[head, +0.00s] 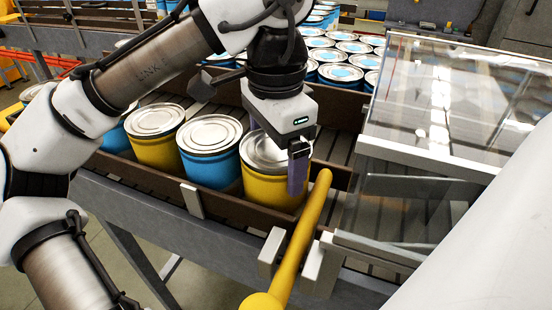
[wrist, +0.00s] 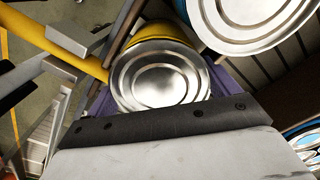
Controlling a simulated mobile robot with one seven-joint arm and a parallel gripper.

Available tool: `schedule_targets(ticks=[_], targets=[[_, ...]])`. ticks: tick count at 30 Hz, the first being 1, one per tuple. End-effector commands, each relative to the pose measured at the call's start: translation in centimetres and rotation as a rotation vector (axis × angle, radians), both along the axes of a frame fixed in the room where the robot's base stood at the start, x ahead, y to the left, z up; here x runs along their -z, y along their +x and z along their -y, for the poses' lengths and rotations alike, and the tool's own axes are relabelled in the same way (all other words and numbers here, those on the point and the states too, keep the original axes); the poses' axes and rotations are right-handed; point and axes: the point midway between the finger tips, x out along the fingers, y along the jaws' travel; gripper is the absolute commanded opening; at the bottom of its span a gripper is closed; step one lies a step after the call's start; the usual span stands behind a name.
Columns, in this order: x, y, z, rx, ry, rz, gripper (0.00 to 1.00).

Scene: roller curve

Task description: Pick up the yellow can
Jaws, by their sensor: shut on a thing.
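The yellow can (head: 268,188) with a silver lid stands upright at the right end of the row on the conveyor, partly hidden by my gripper. In the wrist view its silver lid (wrist: 161,78) sits between my purple fingers, with a strip of yellow side beyond it. My gripper (head: 297,172) reaches down over the can and is shut on it, one purple finger showing at its right side. A blue can (head: 209,152) stands just left of it, and another yellow can (head: 155,135) stands further left.
A brown side rail (head: 222,206) runs in front of the cans. A yellow bar (head: 304,232) stands close to the right of the held can. A clear-topped cover (head: 455,105) is at the right. Several blue cans (head: 345,73) fill the back lane.

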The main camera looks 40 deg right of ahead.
Motion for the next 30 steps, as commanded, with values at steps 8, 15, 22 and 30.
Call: schedule_targets(ticks=[8,15,22,30], targets=[[-3.5,0.0,0.0,-0.003,-0.001,0.005,0.58],[-7.9,0.0,0.0,-0.004,0.0,0.005,0.58],[-13.1,0.0,0.0,-0.005,-0.001,0.004,0.58],[-17.5,0.0,0.0,0.001,-0.001,0.001,0.58]])
